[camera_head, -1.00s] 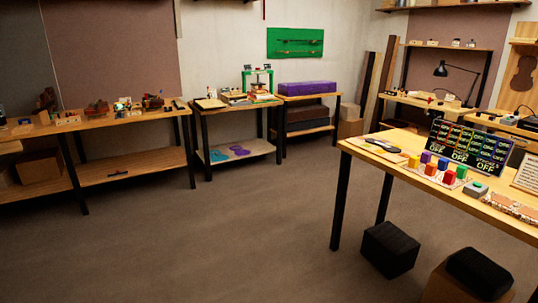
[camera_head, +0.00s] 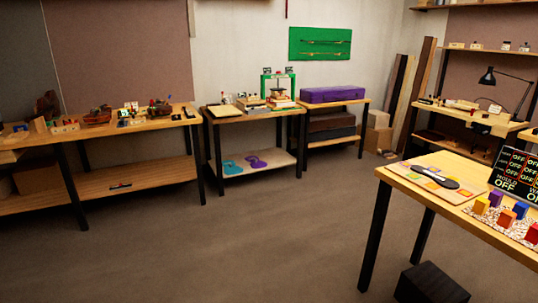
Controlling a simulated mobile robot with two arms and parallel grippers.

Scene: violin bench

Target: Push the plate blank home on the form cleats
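Neither of my grippers is in view. I cannot pick out the plate blank or the form cleats for certain at this distance. A green-framed press (camera_head: 279,88) stands on the middle bench (camera_head: 228,118), with flat wooden pieces and stacked blocks around it. On the left bench (camera_head: 100,130) sit several small wooden and coloured items, too small to tell apart.
Coloured blocks (camera_head: 507,217) and an OFF panel (camera_head: 512,178) are on the right table. A black box (camera_head: 430,284) is on the floor below it. A purple case (camera_head: 333,94) lies on a rack. Violin-shaped teal and purple pieces (camera_head: 245,163) lie on a lower shelf. The middle floor (camera_head: 240,240) is clear.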

